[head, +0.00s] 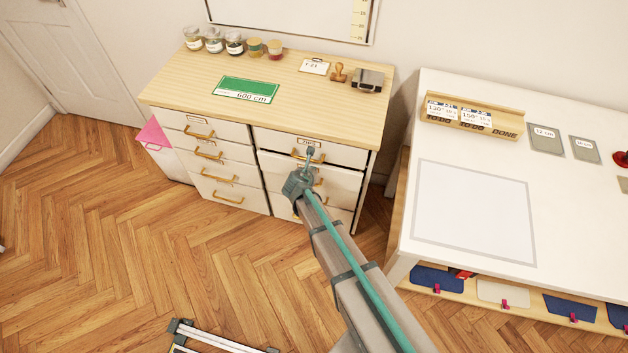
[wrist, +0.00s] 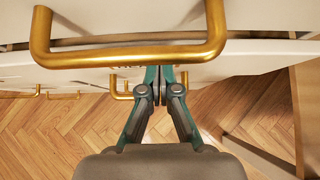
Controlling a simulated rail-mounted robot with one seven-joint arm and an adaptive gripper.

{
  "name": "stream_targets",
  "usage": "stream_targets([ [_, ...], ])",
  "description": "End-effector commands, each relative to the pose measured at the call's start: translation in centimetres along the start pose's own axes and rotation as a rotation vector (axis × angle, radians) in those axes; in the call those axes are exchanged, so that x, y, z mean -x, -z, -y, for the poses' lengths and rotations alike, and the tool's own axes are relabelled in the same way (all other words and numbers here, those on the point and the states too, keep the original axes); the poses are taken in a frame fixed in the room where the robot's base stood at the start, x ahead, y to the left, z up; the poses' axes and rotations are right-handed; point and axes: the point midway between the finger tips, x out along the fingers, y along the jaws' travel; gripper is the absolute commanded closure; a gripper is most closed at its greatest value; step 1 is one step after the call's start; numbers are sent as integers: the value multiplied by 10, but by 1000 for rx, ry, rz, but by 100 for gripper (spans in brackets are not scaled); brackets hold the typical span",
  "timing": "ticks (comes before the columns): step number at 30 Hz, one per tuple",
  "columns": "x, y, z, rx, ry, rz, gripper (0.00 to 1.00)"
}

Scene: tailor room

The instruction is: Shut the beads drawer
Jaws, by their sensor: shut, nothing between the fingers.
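A wooden-topped chest (head: 180,98) with two columns of white drawers stands against the wall. The top right drawer (head: 345,155) has a brass handle and a small label too small to read surely. Its front seems to stand slightly out, with a dark gap around it. I cannot tell which drawer is the beads drawer. My gripper (head: 310,152) is at this drawer's handle, shut and empty. In the wrist view, the closed fingers (wrist: 160,78) lie beneath a large brass handle (wrist: 130,55), close to a white drawer front. Whether they touch is not clear. My arm hides part of the lower right drawers.
Several jars (head: 213,41), a green card (head: 245,91), a stamp (head: 338,73) and a dark box (head: 368,81) stand on the chest top. A white table (head: 560,190) is close on the right. A pink item (head: 153,133) hangs at left. Floor in front is mostly clear.

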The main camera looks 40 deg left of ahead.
Motion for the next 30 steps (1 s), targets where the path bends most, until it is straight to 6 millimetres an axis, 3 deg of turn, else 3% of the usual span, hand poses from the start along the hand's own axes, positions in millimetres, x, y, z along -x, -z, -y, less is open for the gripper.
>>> stream_targets([
  [4,-13,-12,-1,1,0,0,100],
  [13,-20,-19,0,1,-1,3,100],
  [24,-20,-21,-1,1,-3,8,100],
  [30,-5,-7,3,-2,0,5,100],
])
